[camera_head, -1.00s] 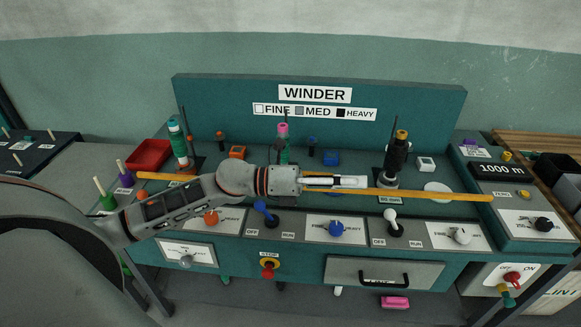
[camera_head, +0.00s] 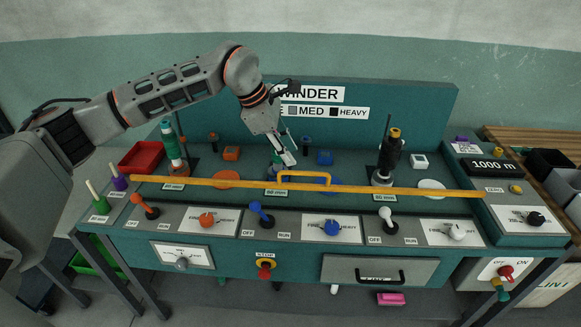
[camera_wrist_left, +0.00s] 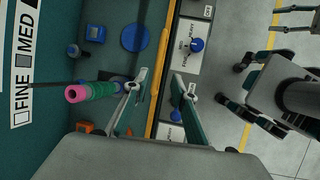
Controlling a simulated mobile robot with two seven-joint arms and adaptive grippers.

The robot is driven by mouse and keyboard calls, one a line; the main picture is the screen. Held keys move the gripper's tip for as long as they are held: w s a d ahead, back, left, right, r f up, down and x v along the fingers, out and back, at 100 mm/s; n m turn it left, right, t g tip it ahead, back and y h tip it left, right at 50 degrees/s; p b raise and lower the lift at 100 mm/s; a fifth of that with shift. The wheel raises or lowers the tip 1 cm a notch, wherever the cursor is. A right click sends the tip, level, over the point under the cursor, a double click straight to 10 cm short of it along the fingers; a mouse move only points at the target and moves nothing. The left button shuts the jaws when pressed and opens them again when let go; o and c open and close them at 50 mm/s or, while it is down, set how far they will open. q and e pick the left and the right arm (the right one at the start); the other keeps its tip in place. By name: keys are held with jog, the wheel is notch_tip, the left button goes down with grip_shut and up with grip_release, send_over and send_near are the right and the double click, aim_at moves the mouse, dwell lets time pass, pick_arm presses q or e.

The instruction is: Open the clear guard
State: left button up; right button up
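The clear guard's sheet hardly shows. A long orange bar (camera_head: 400,191) runs along the front of the winder bench, with an orange loop handle (camera_head: 304,175) at its middle. My left gripper (camera_head: 287,162) points down just behind the handle's left end. In the left wrist view its two fingers (camera_wrist_left: 163,84) are spread, with the orange bar (camera_wrist_left: 162,100) passing across the gap between them. Nothing is seen gripped, and contact with the handle cannot be told.
A pink-topped green spool (camera_wrist_left: 90,92) stands close beside the left fingers. A dark spool (camera_head: 390,155) and a green spool (camera_head: 171,143) stand behind the bar. Levers and knobs, including a blue lever (camera_head: 262,215), line the front panel. A red tray (camera_head: 147,157) sits at left.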

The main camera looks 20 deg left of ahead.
aim_at(301, 172)
pick_arm(q)
jog(key=x, duration=0.7)
jog(key=shift+w+f+p, duration=0.25)
jog(key=shift+p, duration=0.05)
